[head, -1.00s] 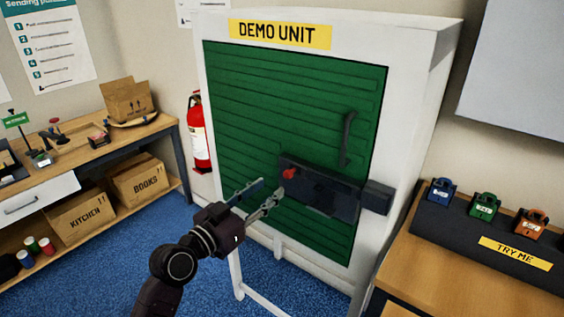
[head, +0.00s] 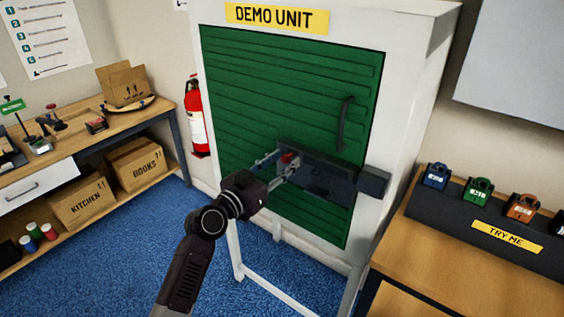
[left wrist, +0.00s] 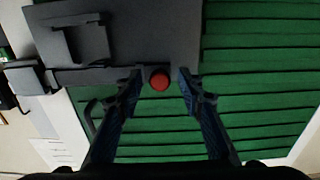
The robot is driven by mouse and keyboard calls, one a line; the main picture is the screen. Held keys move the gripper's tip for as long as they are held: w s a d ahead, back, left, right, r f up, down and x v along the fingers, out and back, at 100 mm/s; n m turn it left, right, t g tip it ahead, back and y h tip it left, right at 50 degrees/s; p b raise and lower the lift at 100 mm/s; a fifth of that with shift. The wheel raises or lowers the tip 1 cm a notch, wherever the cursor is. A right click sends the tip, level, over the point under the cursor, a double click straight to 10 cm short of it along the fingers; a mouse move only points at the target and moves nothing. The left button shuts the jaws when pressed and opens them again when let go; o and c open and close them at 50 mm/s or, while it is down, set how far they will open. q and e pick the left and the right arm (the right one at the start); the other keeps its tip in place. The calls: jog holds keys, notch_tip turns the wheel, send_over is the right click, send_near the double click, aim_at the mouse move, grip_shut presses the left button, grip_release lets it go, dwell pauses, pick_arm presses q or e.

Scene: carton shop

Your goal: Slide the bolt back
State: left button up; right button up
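A dark grey bolt (head: 325,176) is mounted on the green slatted door (head: 290,80) of the demo unit. Its red knob (head: 288,158) is at the left end of the bolt plate in the head view. A dark block (head: 373,182), the keeper, sits on the white frame to the right. My left gripper (head: 280,164) is open at the knob. In the left wrist view the red knob (left wrist: 160,80) shows between the two spread fingertips (left wrist: 160,84), with a gap on each side. The bolt plate (left wrist: 150,35) fills the top. My right gripper is not in view.
A dark handle (head: 345,123) stands out from the door above the bolt. A bench with cartons (head: 78,201) is at the left and a fire extinguisher (head: 198,118) hangs behind. A counter with small coloured locks (head: 477,191) is at the right. Blue floor is free in front.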

pick_arm(q)
grip_shut()
jog(key=a+b, duration=0.1)
jog(key=w+a+b, duration=0.2)
jog(key=shift+w+f+b, duration=0.15)
jog(key=shift+f+b, duration=0.1)
jog(key=shift+b, duration=0.1)
jog(key=shift+w+a+r, duration=0.1)
jog(key=shift+a+r, duration=0.1)
jog(key=shift+a, duration=0.1)
